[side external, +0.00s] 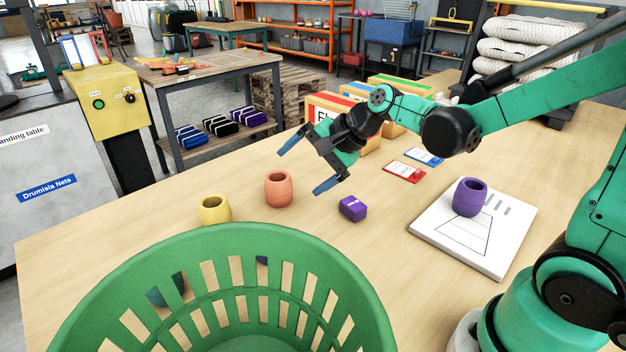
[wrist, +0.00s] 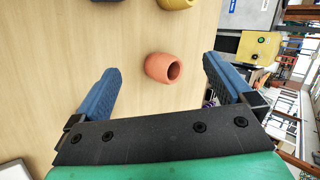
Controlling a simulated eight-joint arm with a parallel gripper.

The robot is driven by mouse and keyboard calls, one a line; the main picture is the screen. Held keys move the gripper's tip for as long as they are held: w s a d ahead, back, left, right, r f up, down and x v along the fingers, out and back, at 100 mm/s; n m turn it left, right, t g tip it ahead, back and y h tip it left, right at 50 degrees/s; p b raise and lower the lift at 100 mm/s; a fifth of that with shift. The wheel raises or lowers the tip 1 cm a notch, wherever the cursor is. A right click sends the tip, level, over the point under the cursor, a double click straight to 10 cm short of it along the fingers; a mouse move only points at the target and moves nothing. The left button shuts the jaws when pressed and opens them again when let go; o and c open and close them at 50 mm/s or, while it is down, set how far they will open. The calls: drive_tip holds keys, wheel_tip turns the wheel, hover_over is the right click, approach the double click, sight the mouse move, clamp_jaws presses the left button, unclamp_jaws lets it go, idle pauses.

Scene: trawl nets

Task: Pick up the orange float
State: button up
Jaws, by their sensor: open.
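The orange float (side external: 279,189) is a small barrel shape with a hole in its end. It stands upright on the wooden table, right of a yellow float (side external: 215,210). My gripper (side external: 305,168) is open and empty, held above the table with its blue fingers spread. In the side view it is up and to the right of the orange float. In the wrist view the orange float (wrist: 163,68) lies ahead of the gap between the open fingers (wrist: 161,85), apart from both. The yellow float (wrist: 176,3) is at the top edge there.
A large green basket (side external: 230,240) fills the front. A purple block (side external: 352,208) lies right of the orange float. A purple float (side external: 469,197) stands on a white board (side external: 440,232). Red (side external: 403,172) and blue (side external: 424,156) cards and several boxes lie behind.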

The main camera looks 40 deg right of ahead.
sight(290, 180)
drive_tip(key=w+d+f+m+t+y, duration=0.1)
drive_tip(key=w+f+m, duration=0.1)
drive_tip(key=m, duration=0.2)
drive_tip(key=w+d+f+m+t+y, duration=0.1)
drive_tip(key=w+d+f+m, duration=0.1)
drive_tip(key=m, duration=0.3)
drive_tip(key=w+d+f+m+t+y, duration=0.1)
drive_tip(key=w+d+f+m, duration=0.1)
drive_tip(key=m, duration=0.3)
drive_tip(key=shift+w+f, duration=0.65)
drive_tip(key=shift+f, duration=0.2)
drive_tip(key=shift+w+d+f+m, duration=0.1)
drive_tip(key=shift+d+f+m, duration=0.1)
drive_tip(key=shift+f+m, duration=0.45)
drive_tip(key=shift+t+y, duration=0.3)
drive_tip(key=shift+x, duration=2.7)
drive_tip(key=shift+r, duration=0.15)
drive_tip(key=c, duration=1.1)
drive_tip(key=shift+c, duration=0.2)
drive_tip(key=shift+r, duration=0.15)
